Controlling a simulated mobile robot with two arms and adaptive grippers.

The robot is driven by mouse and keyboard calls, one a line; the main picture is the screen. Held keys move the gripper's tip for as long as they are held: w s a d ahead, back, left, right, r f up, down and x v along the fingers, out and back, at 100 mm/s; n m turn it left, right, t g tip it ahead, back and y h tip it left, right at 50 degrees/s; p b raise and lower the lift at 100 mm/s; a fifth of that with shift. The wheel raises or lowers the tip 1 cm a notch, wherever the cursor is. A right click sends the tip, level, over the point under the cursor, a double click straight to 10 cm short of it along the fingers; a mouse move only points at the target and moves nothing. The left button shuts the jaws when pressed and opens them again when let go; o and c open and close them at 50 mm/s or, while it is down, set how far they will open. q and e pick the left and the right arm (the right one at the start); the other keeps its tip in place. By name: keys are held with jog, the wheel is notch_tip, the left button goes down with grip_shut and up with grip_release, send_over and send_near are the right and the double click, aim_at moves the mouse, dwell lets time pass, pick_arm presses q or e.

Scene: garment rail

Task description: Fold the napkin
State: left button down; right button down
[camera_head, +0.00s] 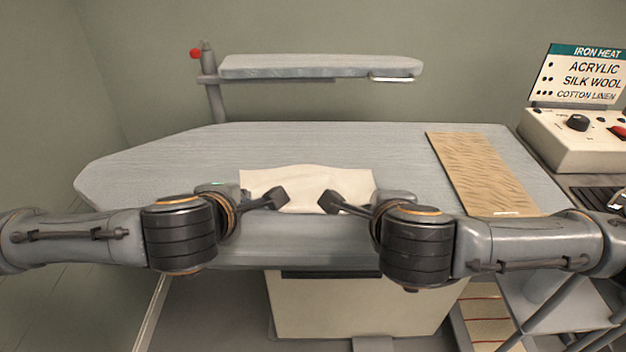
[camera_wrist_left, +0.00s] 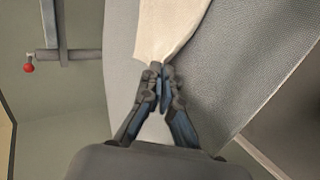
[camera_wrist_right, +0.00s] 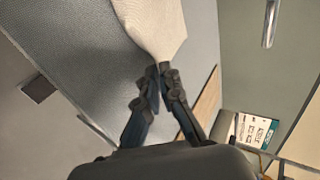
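The cream napkin (camera_head: 305,180) lies on the grey ironing board (camera_head: 190,160) near its front edge, between my two grippers. My left gripper (camera_head: 281,195) is shut on the napkin's left near corner; the left wrist view shows the cloth (camera_wrist_left: 168,28) gathered into its fingertips (camera_wrist_left: 158,70). My right gripper (camera_head: 328,201) is shut on the right near corner; the right wrist view shows the cloth (camera_wrist_right: 152,22) drawn to a point at its fingertips (camera_wrist_right: 158,70). The near edge is partly hidden by the fingers in the head view.
A tan ribbed mat (camera_head: 480,172) lies on the right of the board. A smaller raised board (camera_head: 320,66) stands behind on a post with a red knob (camera_head: 196,53). A control box (camera_head: 575,140) with a heat sign (camera_head: 585,75) stands at the right. The board's left side is clear.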

pick_arm(q)
jog(key=c, duration=1.2)
grip_release()
pick_arm(e)
jog(key=c, duration=1.2)
grip_release()
pick_arm(q)
jog(key=shift+s+r, duration=0.65)
jog(key=shift+r, duration=0.85)
jog(key=shift+s+r, duration=0.7)
jog(key=shift+r, duration=0.8)
jog(key=shift+s+r, duration=0.65)
jog(key=shift+r, duration=0.85)
pick_arm(e)
jog(key=shift+s+r, duration=0.65)
jog(key=shift+r, duration=0.85)
jog(key=shift+s+r, duration=0.7)
jog(key=shift+r, duration=0.8)
jog(key=shift+s+r, duration=0.65)
jog(key=shift+r, duration=0.85)
